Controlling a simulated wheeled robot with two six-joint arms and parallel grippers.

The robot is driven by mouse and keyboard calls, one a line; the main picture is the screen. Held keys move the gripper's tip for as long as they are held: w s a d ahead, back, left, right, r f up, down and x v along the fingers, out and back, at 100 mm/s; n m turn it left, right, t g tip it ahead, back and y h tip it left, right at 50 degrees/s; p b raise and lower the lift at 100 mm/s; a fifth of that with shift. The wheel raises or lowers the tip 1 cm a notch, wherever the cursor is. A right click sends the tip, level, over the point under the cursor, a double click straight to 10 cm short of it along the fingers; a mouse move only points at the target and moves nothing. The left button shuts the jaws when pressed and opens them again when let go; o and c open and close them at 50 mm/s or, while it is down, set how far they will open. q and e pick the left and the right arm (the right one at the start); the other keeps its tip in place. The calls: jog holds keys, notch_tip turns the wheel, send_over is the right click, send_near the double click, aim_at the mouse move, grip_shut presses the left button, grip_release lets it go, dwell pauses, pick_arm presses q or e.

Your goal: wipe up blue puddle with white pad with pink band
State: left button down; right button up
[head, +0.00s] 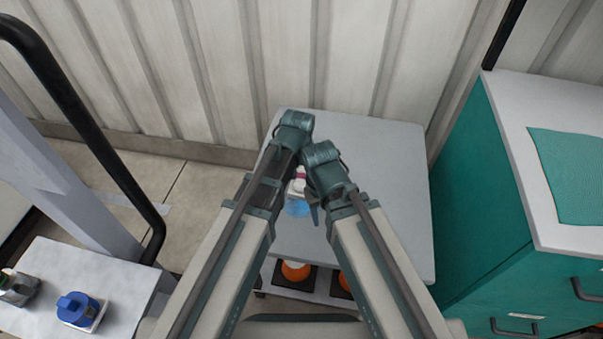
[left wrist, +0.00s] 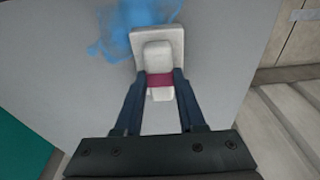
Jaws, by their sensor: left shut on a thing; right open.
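The white pad with a pink band (left wrist: 144,38) is between my left gripper's fingers (left wrist: 160,80) in the left wrist view. The fingers are shut on its grip at the pink band. In the head view, a small part of the pad (head: 299,185) shows between my wrists, next to my left gripper (head: 298,174). The blue puddle (head: 297,208) lies on the grey table top, just below the pad in that view. In the left wrist view, the puddle (left wrist: 118,28) spreads beside and behind the pad's edge. My right gripper (head: 314,205) is open beside the puddle, mostly hidden by its wrist.
The grey table (head: 390,200) is clear on its right side. Orange objects (head: 295,270) sit on its lower shelf. A teal cabinet (head: 465,180) with a teal mat (head: 575,175) stands right. A white stand at left holds a blue container (head: 77,308) and a dark bottle (head: 17,288).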

aim_at(299, 189)
pick_arm(q)
jog(key=shift+s, duration=0.15)
jog(key=shift+s+a+r, duration=0.1)
jog(key=shift+s+a, duration=0.1)
jog(key=shift+s, duration=0.7)
jog(key=shift+s+a+r, duration=0.1)
jog(key=shift+s+a, duration=0.05)
jog(key=shift+s, duration=0.7)
pick_arm(e)
jog(key=shift+r, duration=0.15)
pick_arm(q)
jog(key=shift+f, duration=0.1)
jog(key=shift+s, duration=0.1)
jog(key=shift+s+a+f, duration=0.1)
jog(key=shift+s+a, duration=0.1)
jog(key=shift+s, duration=0.7)
jog(key=shift+s+a, duration=0.15)
jog(key=shift+s, duration=0.75)
pick_arm(e)
jog(key=shift+w, duration=0.1)
pick_arm(q)
jog(key=shift+s+d, duration=0.1)
jog(key=shift+d, duration=0.05)
